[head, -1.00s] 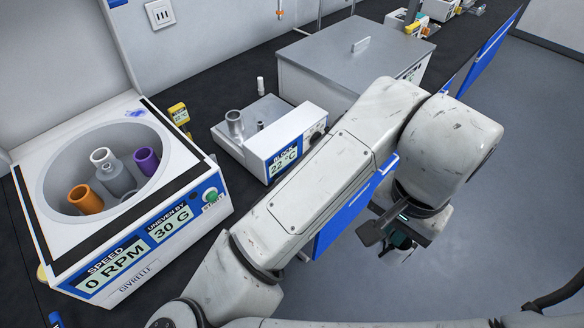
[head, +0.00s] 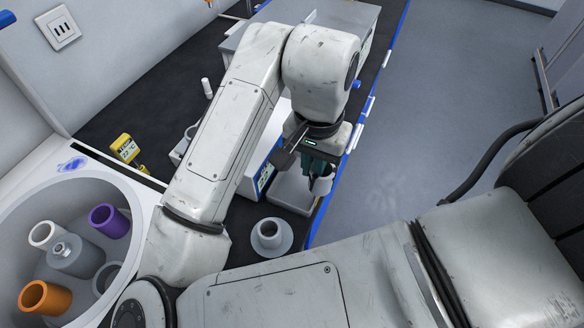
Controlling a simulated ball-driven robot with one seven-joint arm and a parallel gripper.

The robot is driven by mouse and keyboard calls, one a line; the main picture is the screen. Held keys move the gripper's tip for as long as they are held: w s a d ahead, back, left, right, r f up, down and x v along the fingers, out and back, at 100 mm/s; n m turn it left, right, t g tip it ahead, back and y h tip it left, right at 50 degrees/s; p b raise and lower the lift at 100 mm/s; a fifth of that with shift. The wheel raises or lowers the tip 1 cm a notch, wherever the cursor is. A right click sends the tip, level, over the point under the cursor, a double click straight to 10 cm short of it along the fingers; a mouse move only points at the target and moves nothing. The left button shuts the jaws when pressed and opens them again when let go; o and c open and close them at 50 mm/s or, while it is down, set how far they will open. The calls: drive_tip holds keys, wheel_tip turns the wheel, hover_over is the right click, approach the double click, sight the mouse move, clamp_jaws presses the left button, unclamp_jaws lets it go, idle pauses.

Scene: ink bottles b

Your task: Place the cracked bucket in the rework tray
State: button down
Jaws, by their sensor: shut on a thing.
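My gripper (head: 318,170), with dark green fingers, is shut on a small grey cylindrical piece (head: 322,186), which looks like a bucket. No crack can be made out on it at this size. The piece hangs over or beside the right part of a shallow pale grey tray (head: 286,194) near the bench's front edge. I cannot tell whether it touches the tray, and no label on the tray is readable. An orange bucket (head: 45,298), a purple bucket (head: 109,221), a white bucket (head: 45,234) and a grey one (head: 106,278) sit in the centrifuge bowl (head: 85,186).
The block heater (head: 256,172) is partly behind my arm. A lidded metal box (head: 350,18) stands farther back. Floor lies beyond the blue bench edge (head: 327,206).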

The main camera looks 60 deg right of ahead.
drive_tip(key=w+d+f, duration=0.1)
drive_tip(key=w+f, duration=0.1)
drive_tip(key=w+d+f, duration=0.3)
drive_tip(key=w+f, duration=0.1)
drive_tip(key=shift+d+f+p, duration=0.15)
drive_tip(key=shift+f+p, duration=0.15)
drive_tip(key=shift+f, duration=0.1)
drive_tip(key=shift+d+f+p, duration=0.1)
drive_tip(key=shift+f+p, duration=0.2)
drive_tip(key=shift+f, duration=1.4)
drive_tip(key=shift+f, duration=0.15)
drive_tip(key=c, duration=1.2)
unclamp_jaws()
wheel_tip(320, 180, up, 12)
drive_tip(key=shift+r, duration=0.2)
drive_tip(key=shift+w, duration=0.1)
